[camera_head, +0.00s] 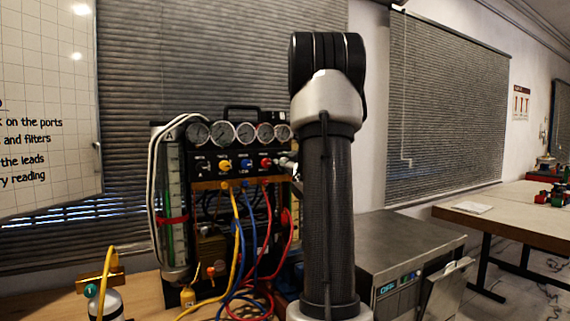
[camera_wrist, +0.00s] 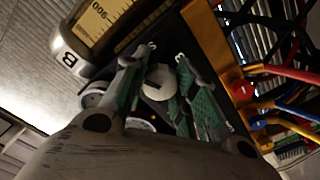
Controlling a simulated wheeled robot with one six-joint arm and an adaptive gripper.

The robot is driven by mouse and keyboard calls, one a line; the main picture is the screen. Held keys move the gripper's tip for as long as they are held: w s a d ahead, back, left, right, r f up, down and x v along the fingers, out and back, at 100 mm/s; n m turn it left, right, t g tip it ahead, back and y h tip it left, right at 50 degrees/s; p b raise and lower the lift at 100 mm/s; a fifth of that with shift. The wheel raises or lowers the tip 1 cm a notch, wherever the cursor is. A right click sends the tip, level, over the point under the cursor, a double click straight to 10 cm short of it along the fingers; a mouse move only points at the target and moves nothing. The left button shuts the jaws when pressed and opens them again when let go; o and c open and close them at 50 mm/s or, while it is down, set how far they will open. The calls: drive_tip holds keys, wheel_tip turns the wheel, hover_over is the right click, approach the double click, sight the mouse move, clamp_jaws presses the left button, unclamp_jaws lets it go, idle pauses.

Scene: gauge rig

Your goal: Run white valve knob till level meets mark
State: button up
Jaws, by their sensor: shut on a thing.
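The white valve knob (camera_wrist: 159,82) is between the green-padded fingers of my gripper (camera_wrist: 166,58) in the wrist view; they are shut on it. In the head view my arm hides the knob, and only a bit of my gripper (camera_head: 287,161) shows at the right edge of the black gauge panel (camera_head: 225,146). A tube with a yellow scale (camera_wrist: 101,17) and a collar marked B (camera_wrist: 68,57) is at the upper left of the wrist view. I cannot make out its liquid level. Tube A (camera_head: 174,190), with a red band mark (camera_head: 172,219), stands at the panel's left.
Several round gauges (camera_head: 222,133) line the panel top. Yellow, blue and red leads (camera_head: 250,240) hang in front and loop on the bench. A small gas bottle (camera_head: 105,303) stands front left. A grey metal box (camera_head: 400,250) is right of my arm.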

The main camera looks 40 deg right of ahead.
drive_tip(key=m, duration=0.5)
idle(0.6)
drive_tip(key=o, duration=1.1)
drive_tip(key=shift+c, duration=0.2)
drive_tip(key=v, duration=1.2)
